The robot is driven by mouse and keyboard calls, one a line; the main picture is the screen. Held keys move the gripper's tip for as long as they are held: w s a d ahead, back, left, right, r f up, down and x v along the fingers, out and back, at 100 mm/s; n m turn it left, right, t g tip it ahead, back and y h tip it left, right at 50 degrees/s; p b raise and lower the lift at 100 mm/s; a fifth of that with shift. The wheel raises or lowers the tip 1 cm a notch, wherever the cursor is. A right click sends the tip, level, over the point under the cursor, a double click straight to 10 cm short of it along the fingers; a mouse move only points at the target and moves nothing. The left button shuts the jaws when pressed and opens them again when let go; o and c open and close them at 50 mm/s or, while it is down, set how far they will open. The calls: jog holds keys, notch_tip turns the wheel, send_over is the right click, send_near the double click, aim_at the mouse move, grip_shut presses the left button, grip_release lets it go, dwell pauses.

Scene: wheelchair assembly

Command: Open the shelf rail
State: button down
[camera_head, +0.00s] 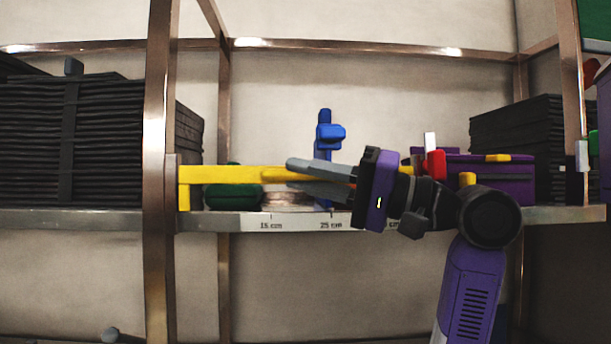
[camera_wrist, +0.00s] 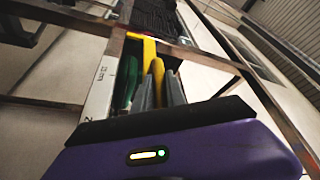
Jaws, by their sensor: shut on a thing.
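The yellow shelf rail (camera_head: 228,174) runs level along the front of the metal shelf (camera_head: 247,221), its left end bent down beside the copper-coloured upright. My gripper (camera_head: 300,174) reaches in from the right, and its grey fingers are shut on the rail right of its middle. The rail's right part is mostly hidden behind my gripper. In the wrist view the rail (camera_wrist: 148,50) leads away from between the two grey fingers (camera_wrist: 160,85).
A copper-coloured upright (camera_head: 158,150) stands left of the rail. Behind the rail are a green object (camera_head: 233,200), a blue part (camera_head: 325,130) and a purple box (camera_head: 500,178). Black stacked items (camera_head: 95,135) fill the left. A red piece (camera_head: 435,163) is near my wrist.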

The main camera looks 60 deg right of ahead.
jog(key=shift+f, duration=0.15)
dwell(0.8)
notch_tip(320, 180, down, 8)
jog(key=s+a+n+g+y+b, duration=0.1)
jog(key=n+y+b, duration=0.7)
jog(key=n+b, duration=0.9)
jog(key=shift+s+a+n+g+b, duration=0.25)
jog(key=shift+g+b, duration=0.25)
jog(key=shift+b, duration=0.55)
jog(key=shift+w+f, duration=0.1)
jog(key=shift+f, duration=0.05)
jog(key=c, duration=1.6)
grip_release()
jog(key=shift+c, duration=0.2)
